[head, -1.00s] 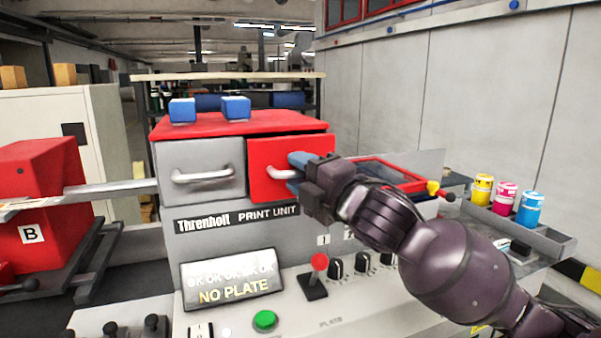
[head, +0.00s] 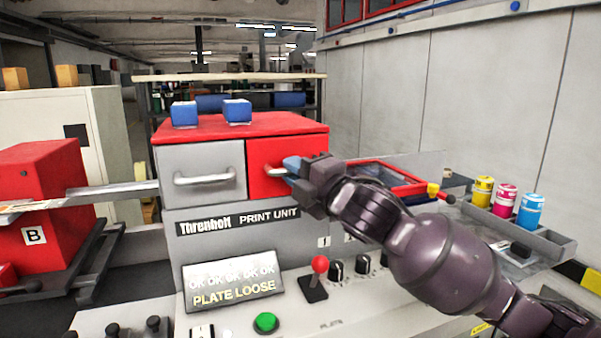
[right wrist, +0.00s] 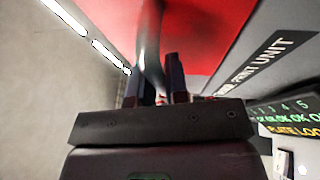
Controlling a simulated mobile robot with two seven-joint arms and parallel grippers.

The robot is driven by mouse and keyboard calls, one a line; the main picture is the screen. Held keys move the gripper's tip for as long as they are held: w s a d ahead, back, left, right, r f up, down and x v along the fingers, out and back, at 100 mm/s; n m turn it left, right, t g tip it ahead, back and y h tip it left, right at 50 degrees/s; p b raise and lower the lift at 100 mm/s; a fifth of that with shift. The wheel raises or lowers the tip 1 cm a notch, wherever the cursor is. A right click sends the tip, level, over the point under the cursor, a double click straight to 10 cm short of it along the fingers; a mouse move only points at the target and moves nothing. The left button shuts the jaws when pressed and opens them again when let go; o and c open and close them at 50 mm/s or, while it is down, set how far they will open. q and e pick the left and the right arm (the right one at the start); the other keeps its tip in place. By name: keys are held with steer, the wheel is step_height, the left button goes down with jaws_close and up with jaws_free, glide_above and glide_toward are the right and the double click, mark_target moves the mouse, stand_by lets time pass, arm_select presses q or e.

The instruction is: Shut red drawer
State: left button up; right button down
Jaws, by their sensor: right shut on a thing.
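The red drawer (head: 262,182) is the right one of two drawers in the print unit, and its front looks about level with the grey drawer (head: 208,160) beside it. I cannot tell if a small gap is left. My right gripper (head: 292,166) is shut on the drawer's pale bar handle (head: 273,171). In the right wrist view the handle (right wrist: 149,45) runs between the fingers of my right gripper (right wrist: 162,92), with the red drawer front (right wrist: 205,30) behind it. The gripper and arm hide the drawer's right part. My left gripper is not in view.
The unit's display (head: 233,285) reads "PLATE LOOSE". Below are a red-knobbed lever (head: 319,266) and a green button (head: 266,322). Two blue blocks (head: 237,111) sit on the red top. Ink bottles (head: 529,211) stand in a tray at right.

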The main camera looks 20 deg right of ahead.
steer(key=shift+w, duration=0.3)
steer(key=c, duration=1.5)
jaws_free()
steer(key=shift+c, duration=0.2)
steer(key=o, duration=0.4)
steer(key=shift+f, duration=0.1)
